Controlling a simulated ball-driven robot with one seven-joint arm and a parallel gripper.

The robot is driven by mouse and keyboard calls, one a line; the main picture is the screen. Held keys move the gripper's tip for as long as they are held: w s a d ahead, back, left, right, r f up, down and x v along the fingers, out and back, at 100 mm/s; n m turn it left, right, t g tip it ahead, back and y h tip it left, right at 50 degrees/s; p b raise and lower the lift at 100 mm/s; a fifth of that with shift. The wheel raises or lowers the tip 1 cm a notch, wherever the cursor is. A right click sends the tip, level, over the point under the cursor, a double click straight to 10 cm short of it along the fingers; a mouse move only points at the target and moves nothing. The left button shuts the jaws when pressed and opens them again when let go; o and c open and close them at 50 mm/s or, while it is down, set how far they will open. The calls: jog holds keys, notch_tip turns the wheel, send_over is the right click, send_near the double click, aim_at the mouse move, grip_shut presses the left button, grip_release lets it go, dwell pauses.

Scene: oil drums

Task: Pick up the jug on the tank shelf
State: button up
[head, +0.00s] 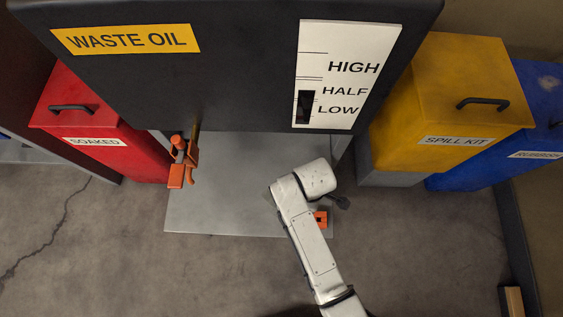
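The grey tank shelf (215,212) juts out under the black tank. A small orange piece (320,218) shows just right of my white arm, low over the shelf's right part. It may be part of the jug, but my arm covers most of it and I cannot tell its shape. A small dark piece (342,202) sticks out beside my arm's bent end and looks like part of my gripper. The rest of the gripper is hidden under the arm, so its fingers and any contact with the orange piece cannot be seen.
The black tank (240,75), labelled WASTE OIL, has a level gauge (345,75) and an orange tap (182,160) over the shelf's left. A red SOAKED bin (95,115) stands left; yellow (450,95) and blue (530,130) bins stand right. Floor in front is clear.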

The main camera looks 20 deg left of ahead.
jog(key=shift+f, duration=0.35)
grip_shut()
dwell(0.3)
